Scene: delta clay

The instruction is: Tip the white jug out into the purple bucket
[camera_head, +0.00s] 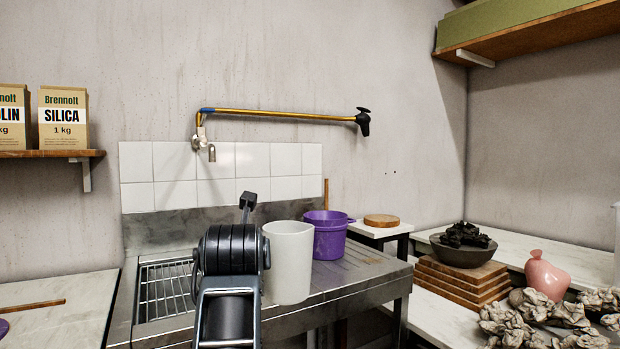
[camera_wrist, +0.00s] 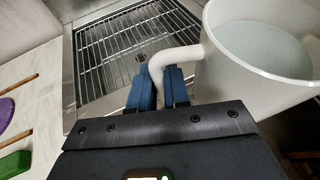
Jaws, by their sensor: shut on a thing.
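The white jug (camera_head: 289,264) is in front of the sink unit in the head view, upright or nearly so, just right of my arm. In the wrist view, my gripper (camera_wrist: 160,88) is shut on the handle of the white jug (camera_wrist: 225,90). The jug's open top shows pale liquid-like contents inside. In the head view my wrist hides the fingers. The purple bucket (camera_head: 328,240) stands on the drainboard behind and to the right of the jug, with a wooden stick showing above its rim.
The metal sink (camera_head: 165,290) has a wire rack on the left. A yellow swing pipe (camera_head: 285,115) with a black end reaches over from the tiled wall. A small white stand (camera_head: 385,230) holds a round wooden board right of the bucket.

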